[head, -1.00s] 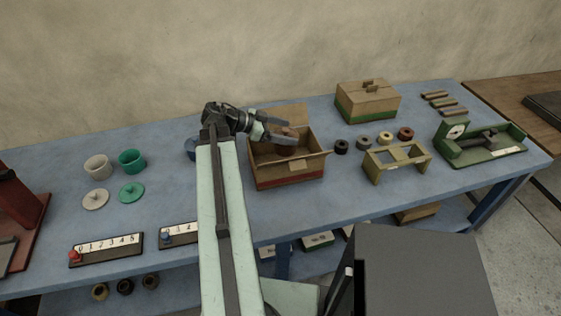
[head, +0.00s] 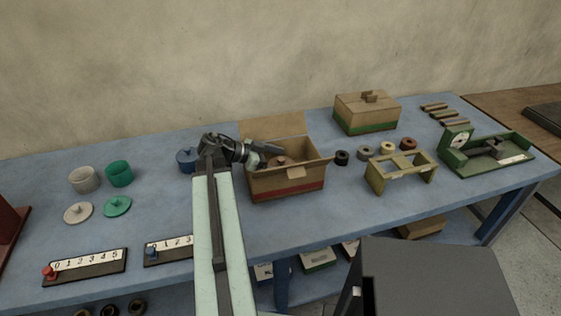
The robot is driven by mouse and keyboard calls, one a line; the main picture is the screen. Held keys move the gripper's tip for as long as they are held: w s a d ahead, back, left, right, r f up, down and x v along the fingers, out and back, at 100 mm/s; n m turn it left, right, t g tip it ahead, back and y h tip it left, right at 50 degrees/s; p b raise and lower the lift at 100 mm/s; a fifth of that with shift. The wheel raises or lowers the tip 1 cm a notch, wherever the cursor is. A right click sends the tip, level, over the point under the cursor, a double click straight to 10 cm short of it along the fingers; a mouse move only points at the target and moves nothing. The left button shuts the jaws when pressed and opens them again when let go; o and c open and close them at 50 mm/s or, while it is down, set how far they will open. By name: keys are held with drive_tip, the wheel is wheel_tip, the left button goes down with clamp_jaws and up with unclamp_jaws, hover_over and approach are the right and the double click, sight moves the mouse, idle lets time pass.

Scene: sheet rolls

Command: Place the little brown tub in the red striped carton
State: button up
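The red striped carton (head: 289,187) stands open near the middle of the blue bench, with a back flap raised and a red band along its front. The little brown tub (head: 281,162) shows inside the carton's opening; its lower part is hidden by the front wall. My gripper (head: 274,157) reaches into the carton from the left. One dark finger lies just behind and above the tub. The other finger is not clear, so I cannot tell whether the tub is held or whether it touches the carton floor.
A green-banded carton (head: 366,114) stands behind to the right. Several small rings (head: 365,152), a yellow stand (head: 400,171) and a green scale (head: 486,154) lie right. Grey (head: 84,179) and green (head: 119,173) tubs, their lids and a blue tub (head: 187,160) are left.

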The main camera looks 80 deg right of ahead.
drive_tip(key=shift+w+a+r, duration=0.15)
drive_tip(key=shift+w+r, duration=0.1)
drive_tip(key=shift+w, duration=0.05)
drive_tip(key=p+v, duration=0.5)
drive_tip(key=v, duration=0.6)
drive_tip(key=shift+w, duration=0.15)
